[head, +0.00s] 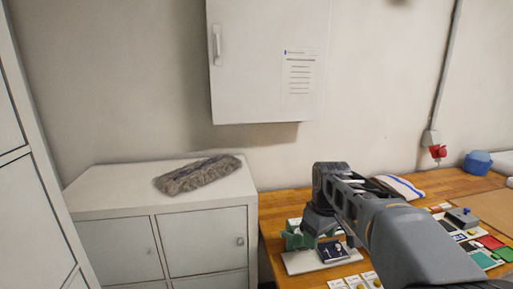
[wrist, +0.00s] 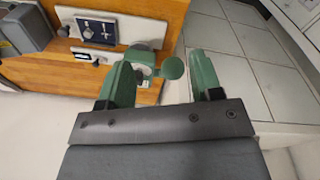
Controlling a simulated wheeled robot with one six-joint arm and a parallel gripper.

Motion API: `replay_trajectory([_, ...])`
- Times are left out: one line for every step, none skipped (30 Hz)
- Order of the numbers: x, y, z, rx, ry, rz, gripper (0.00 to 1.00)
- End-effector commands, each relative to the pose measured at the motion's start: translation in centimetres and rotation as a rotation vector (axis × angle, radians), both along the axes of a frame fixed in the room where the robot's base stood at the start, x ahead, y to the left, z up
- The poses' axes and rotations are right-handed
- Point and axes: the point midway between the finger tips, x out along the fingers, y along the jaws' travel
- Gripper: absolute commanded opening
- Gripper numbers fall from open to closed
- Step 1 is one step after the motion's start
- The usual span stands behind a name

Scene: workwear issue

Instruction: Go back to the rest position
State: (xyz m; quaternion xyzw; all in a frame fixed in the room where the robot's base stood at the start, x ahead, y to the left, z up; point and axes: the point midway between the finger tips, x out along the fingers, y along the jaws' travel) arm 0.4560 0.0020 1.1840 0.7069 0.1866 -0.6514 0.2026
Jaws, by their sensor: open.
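My gripper (head: 299,240) is over the left end of the wooden table in the head view, with green fingers pointing down and left. In the wrist view my gripper (wrist: 163,80) has its two green fingers well apart. My arm reaches in from the lower right of the head view and hides part of the table.
A white board (head: 300,264) with a dark blue item (head: 330,250) lies below my gripper. The wooden table (head: 285,205) carries several small items at right. A white cabinet (head: 120,176) with a grey fluffy duster (head: 198,174) stands left. A wall cabinet (head: 255,70) hangs above.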

Motion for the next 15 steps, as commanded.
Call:
replay_trajectory([-0.9,-0.1,-0.5,0.004,-0.013,-0.056,0.59])
replay_trajectory([-1.3,-0.1,-0.8,0.008,-0.023,-0.093,0.59])
replay_trajectory([-2.0,-0.1,-1.3,0.014,-0.038,-0.141,0.59])
replay_trajectory([-2.6,-0.1,-1.6,0.018,-0.050,-0.178,0.59])
replay_trajectory([-3.2,-0.1,-1.9,0.024,-0.061,-0.215,0.59])
replay_trajectory([-4.1,-0.1,-2.3,0.031,-0.078,-0.266,0.59])
replay_trajectory([-4.9,-0.1,-2.7,0.039,-0.092,-0.305,0.59])
replay_trajectory([-5.7,-0.2,-3.0,0.047,-0.109,-0.343,0.59])
replay_trajectory([-6.9,-0.2,-3.5,0.058,-0.129,-0.395,0.59])
replay_trajectory([-7.8,-0.2,-3.9,0.067,-0.147,-0.432,0.59])
replay_trajectory([-8.8,-0.2,-4.3,0.077,-0.164,-0.466,0.59])
replay_trajectory([-10.1,-0.2,-4.8,0.089,-0.185,-0.505,0.59])
replay_trajectory([-10.9,-0.2,-5.1,0.097,-0.199,-0.527,0.59])
replay_trajectory([-11.7,-0.2,-5.4,0.103,-0.213,-0.541,0.59])
replay_trajectory([-12.6,-0.2,-5.8,0.110,-0.226,-0.554,0.59])
